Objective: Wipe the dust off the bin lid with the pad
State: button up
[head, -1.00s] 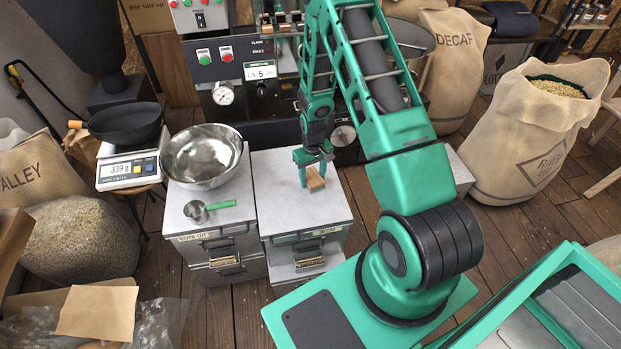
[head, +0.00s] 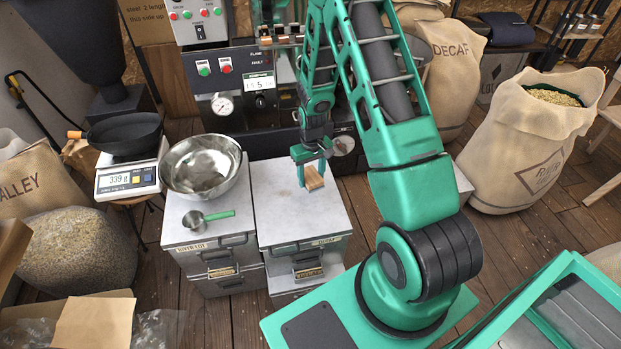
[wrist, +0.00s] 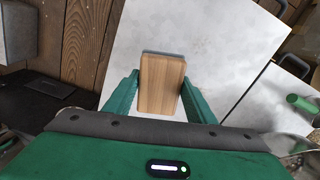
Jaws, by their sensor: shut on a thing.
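My gripper (head: 311,168) is shut on the pad (head: 314,179), a small block with a wooden back. The pad also shows in the wrist view (wrist: 161,84), upright between the two green fingers, with a thin grey-blue layer along its far edge. My gripper is over the right part of the white bin lid (head: 290,212), on the cabinet labelled "DECAF". I cannot tell whether the pad touches the lid. The lid looks pale with faint greyish patches; the part under the pad is hidden.
On the bin to the left stand a metal bowl (head: 202,166) and a scoop with a green handle (head: 207,218). A scale (head: 130,178) with a black pan is further left. The roaster panel (head: 240,88) rises behind the lids. A burlap sack (head: 525,145) stands at right.

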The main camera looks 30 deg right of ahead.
jog(key=shift+r, duration=0.1)
jog(key=shift+r, duration=1.4)
